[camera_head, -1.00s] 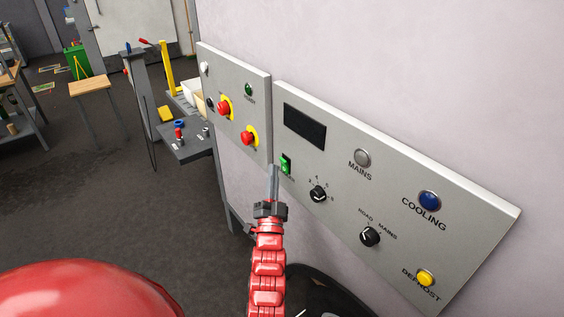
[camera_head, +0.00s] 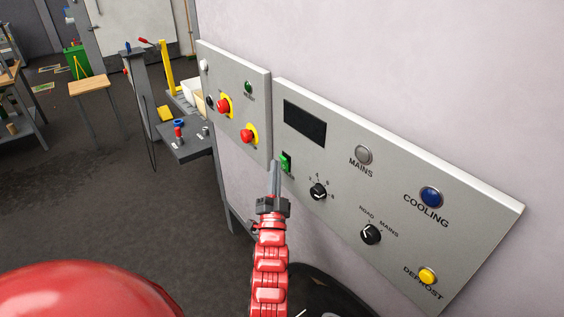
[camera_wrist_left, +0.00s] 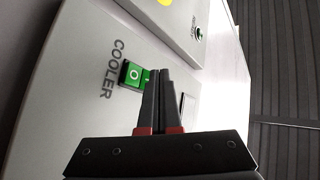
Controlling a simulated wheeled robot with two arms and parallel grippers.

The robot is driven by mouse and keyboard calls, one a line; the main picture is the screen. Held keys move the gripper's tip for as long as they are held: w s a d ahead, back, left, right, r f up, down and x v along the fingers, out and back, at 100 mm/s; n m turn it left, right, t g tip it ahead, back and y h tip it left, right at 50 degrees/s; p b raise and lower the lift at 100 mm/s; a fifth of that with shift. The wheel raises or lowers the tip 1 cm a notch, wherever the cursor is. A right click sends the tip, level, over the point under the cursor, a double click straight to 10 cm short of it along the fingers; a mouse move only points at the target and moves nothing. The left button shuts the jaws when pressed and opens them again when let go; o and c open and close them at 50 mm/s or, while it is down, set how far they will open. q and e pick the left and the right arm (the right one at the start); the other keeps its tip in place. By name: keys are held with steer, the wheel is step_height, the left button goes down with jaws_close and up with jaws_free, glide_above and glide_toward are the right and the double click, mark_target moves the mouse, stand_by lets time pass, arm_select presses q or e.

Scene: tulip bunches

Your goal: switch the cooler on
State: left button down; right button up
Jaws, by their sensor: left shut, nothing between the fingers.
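The cooler switch (camera_head: 285,163) is a green rocker on the grey control panel (camera_head: 330,160), left of the numbered knob. In the left wrist view the green switch (camera_wrist_left: 133,75) shows a white "O" mark beside the word COOLER, and its other half is partly behind my fingers. My left gripper (camera_head: 276,166) is shut and empty. Its fingertips are at the switch's lower left edge in the head view and overlap its right half in the wrist view (camera_wrist_left: 159,72). I cannot tell whether they touch it. My right gripper is not in view.
The panel also has a dark display (camera_head: 305,121), a numbered knob (camera_head: 318,191), a ROAD/MAINS knob (camera_head: 370,233), a grey MAINS light (camera_head: 363,155), a blue COOLING light (camera_head: 431,197) and a yellow DEFROST light (camera_head: 428,276). A second panel with red buttons (camera_head: 247,136) adjoins on the left.

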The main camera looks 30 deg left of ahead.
arm_select(q)
steer(key=shift+w+d+r, duration=0.15)
steer(key=shift+w+r, duration=0.1)
steer(key=shift+w, duration=0.1)
stand_by(0.8)
steer(key=shift+s+f+b, duration=0.1)
steer(key=shift+b, duration=0.2)
steer(key=shift+s+a+f, duration=0.25)
steer(key=shift+s+a, duration=0.05)
steer(key=shift+s, duration=0.35)
steer(key=s, duration=0.1)
steer(key=s+a+f+b, duration=0.1)
steer(key=s, duration=0.2)
steer(key=shift+s+a+f+b, duration=0.15)
steer(key=shift+a+f+b, duration=0.15)
steer(key=shift+a+f, duration=0.1)
